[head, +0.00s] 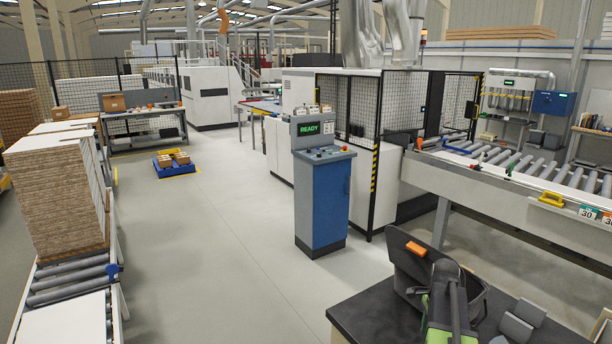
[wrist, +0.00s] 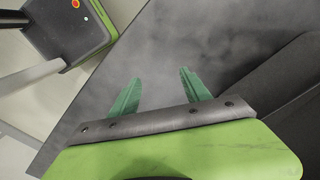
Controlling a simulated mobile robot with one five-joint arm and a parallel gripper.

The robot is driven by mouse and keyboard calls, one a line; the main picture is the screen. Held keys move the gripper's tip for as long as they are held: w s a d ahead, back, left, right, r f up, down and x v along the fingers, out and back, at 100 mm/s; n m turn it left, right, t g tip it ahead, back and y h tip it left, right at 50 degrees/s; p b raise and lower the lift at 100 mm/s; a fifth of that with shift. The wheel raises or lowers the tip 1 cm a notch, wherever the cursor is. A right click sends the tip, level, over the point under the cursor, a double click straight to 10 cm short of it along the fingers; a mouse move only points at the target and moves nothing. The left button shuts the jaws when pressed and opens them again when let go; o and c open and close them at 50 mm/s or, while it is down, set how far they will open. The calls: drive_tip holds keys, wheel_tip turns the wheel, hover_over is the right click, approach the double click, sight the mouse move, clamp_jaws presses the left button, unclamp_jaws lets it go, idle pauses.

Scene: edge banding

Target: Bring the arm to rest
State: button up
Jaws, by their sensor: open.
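My arm shows folded at the bottom right of the head view, with dark links and a green part, above a dark flat top (head: 375,312). In the wrist view my gripper (wrist: 160,76) has its two green fingers spread apart, with nothing between them. The fingers point over a dark grey flat surface (wrist: 215,35). I cannot make out the fingertips in the head view. No object touches the fingers.
A blue control cabinet (head: 322,200) with a READY display stands ahead. A roller conveyor (head: 515,172) runs along the right. Stacked boards (head: 62,190) sit on rollers at the left. The floor (head: 215,255) between is clear, with a blue pallet (head: 174,168) farther back.

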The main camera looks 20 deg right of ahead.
drive_tip(key=w+a+n, duration=0.1)
drive_tip(key=a+n, duration=1.9)
drive_tip(key=a, duration=1.8)
drive_tip(key=shift+n, duration=0.4)
